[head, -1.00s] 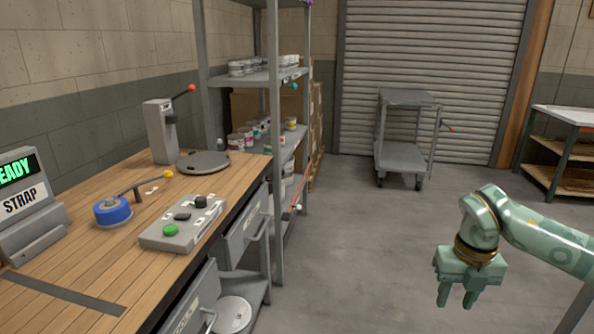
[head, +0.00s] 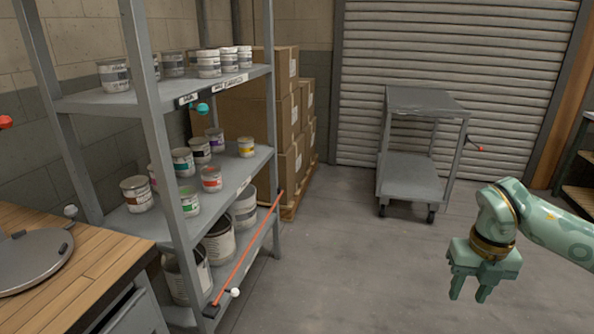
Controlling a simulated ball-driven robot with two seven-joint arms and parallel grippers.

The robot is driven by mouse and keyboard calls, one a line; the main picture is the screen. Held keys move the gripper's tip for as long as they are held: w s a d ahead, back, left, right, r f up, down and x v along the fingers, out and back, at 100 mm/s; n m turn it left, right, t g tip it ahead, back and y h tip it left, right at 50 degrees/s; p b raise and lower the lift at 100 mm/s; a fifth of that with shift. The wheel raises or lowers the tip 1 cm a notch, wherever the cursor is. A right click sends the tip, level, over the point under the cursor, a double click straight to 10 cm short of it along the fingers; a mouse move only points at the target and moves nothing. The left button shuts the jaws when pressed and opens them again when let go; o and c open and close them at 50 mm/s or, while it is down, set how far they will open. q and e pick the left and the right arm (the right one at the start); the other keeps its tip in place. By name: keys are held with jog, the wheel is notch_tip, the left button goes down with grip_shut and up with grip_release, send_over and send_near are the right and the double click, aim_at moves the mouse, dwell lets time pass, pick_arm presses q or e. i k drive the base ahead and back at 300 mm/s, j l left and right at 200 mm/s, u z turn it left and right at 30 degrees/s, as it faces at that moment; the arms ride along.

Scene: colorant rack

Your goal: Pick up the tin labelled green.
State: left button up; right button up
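Several small tins with coloured bands stand on the middle shelf of the grey rack (head: 130,229). A tin with a green band (head: 189,201) stands at the front edge, partly behind the front post. A tin with a darker green band (head: 182,163) stands farther back. Their printed words are too small to read. Near them are a brown-banded tin (head: 137,195), a red one (head: 211,179), a purple one (head: 215,140) and a yellow one (head: 246,147). My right gripper (head: 469,292) hangs far right of the rack, fingers apart and empty. My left gripper is out of view.
A red bar (head: 247,252) slants along the rack's lower front. Larger tins (head: 219,242) fill the bottom shelf. The workbench (head: 85,245) is at the left. A grey cart (head: 412,179) stands before the shutter. The floor between rack and cart is clear.

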aim_at(188, 194)
jog(key=i+l+u, duration=0.25)
jog(key=i+l, duration=0.15)
jog(key=i+l+u, duration=0.25)
jog(key=i+l, duration=0.15)
jog(key=i+l+u, duration=0.3)
jog(key=l, duration=0.3)
jog(key=i+j+u, duration=0.1)
jog(key=u, duration=0.3)
jog(key=i+j+u, duration=0.1)
jog(key=u, duration=0.25)
jog(key=i+u, duration=0.15)
jog(key=u, duration=0.25)
jog(key=i+j+u, duration=0.1)
jog(key=u, duration=0.25)
